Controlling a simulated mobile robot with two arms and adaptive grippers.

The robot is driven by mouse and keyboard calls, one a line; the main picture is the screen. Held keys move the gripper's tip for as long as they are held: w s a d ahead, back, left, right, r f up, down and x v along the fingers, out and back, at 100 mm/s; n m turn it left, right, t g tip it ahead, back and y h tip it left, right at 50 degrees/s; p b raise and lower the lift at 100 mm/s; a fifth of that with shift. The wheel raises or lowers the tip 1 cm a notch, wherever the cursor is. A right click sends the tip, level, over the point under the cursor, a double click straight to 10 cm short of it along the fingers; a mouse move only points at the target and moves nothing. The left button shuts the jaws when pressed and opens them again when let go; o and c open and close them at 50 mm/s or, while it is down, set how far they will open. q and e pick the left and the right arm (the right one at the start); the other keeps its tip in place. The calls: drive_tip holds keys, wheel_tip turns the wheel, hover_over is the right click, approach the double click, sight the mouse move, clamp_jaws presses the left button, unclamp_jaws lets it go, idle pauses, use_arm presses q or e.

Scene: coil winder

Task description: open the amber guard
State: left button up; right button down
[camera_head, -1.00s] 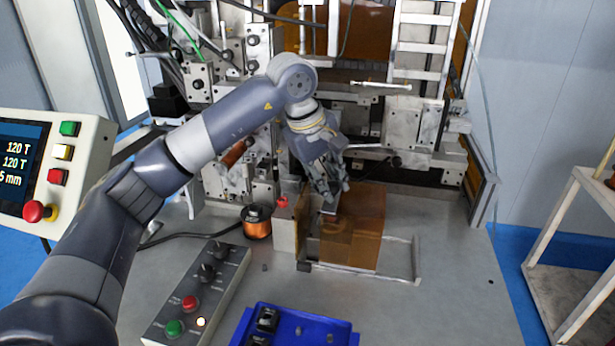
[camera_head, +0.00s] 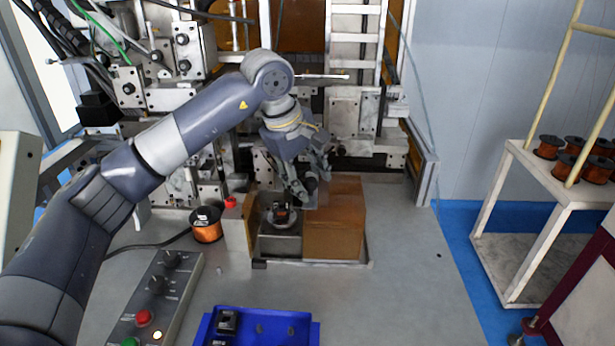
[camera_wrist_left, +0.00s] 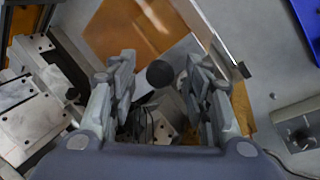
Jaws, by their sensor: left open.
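The amber guard (camera_head: 335,228) stands at the right part of its low rail frame (camera_head: 320,264) on the machine bed. Left of it, a grey fixture (camera_head: 281,228) with a dark part on top is uncovered. My left gripper (camera_head: 306,198) points down at the guard's upper left edge. In the left wrist view the gripper (camera_wrist_left: 160,78) is open, with a dark round knob (camera_wrist_left: 160,73) showing between its fingers. The amber guard (camera_wrist_left: 125,30) lies beyond the fingers there. I cannot tell whether the fingers touch the guard. My right gripper is out of view.
A copper wire spool (camera_head: 206,225) and a control box (camera_head: 158,295) stand to the left. A blue tray (camera_head: 262,316) with dark parts is at the front. A white shelf (camera_head: 520,175) with several spools stands at the right. The bed right of the rail is clear.

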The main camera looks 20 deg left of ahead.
use_arm(q)
drive_tip(key=v, duration=1.2)
